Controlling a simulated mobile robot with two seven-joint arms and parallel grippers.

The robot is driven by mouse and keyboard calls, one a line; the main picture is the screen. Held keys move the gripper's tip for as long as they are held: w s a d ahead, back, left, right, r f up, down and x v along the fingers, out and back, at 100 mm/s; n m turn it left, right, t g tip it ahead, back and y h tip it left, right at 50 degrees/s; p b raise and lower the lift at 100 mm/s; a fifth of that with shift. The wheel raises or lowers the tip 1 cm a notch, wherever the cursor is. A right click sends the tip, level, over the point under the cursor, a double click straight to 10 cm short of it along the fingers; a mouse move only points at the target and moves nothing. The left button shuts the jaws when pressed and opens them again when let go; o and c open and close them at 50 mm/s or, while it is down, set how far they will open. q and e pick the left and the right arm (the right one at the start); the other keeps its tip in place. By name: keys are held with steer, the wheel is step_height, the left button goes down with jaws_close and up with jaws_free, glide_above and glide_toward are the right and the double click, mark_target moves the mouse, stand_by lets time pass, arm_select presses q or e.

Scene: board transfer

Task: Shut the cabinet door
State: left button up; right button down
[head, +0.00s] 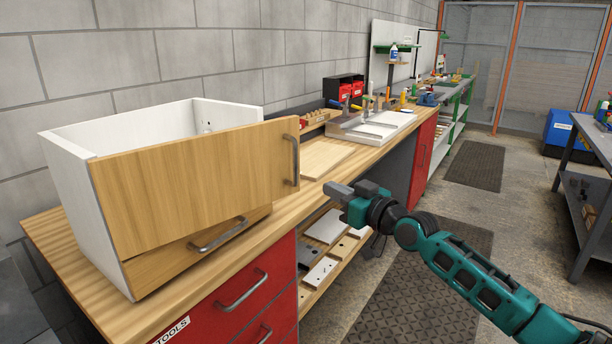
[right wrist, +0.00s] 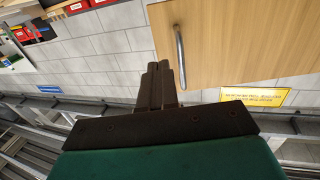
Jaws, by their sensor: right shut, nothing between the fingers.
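A white cabinet (head: 68,200) with an open top stands on the wooden workbench at the left of the head view. Its wooden door (head: 190,180) is ajar, swung out at the right side past the cabinet body. A vertical metal handle (head: 291,160) sits near the door's free edge. My right gripper (head: 335,190) is shut and empty, to the right of the door and apart from it. In the right wrist view the shut fingers (right wrist: 160,70) point toward the door (right wrist: 240,45), beside its handle (right wrist: 181,45). My left gripper is not in view.
Below the door is a wooden drawer front (head: 190,250) with its own handle. The workbench (head: 70,260) has red drawers (head: 230,310) underneath. A wooden board (head: 315,158) and a white tray (head: 375,130) lie farther along.

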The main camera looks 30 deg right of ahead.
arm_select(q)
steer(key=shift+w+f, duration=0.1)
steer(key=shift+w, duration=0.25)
arm_select(e)
steer(key=w+a, duration=0.1)
steer(key=w, duration=0.9)
steer(key=shift+a, duration=0.15)
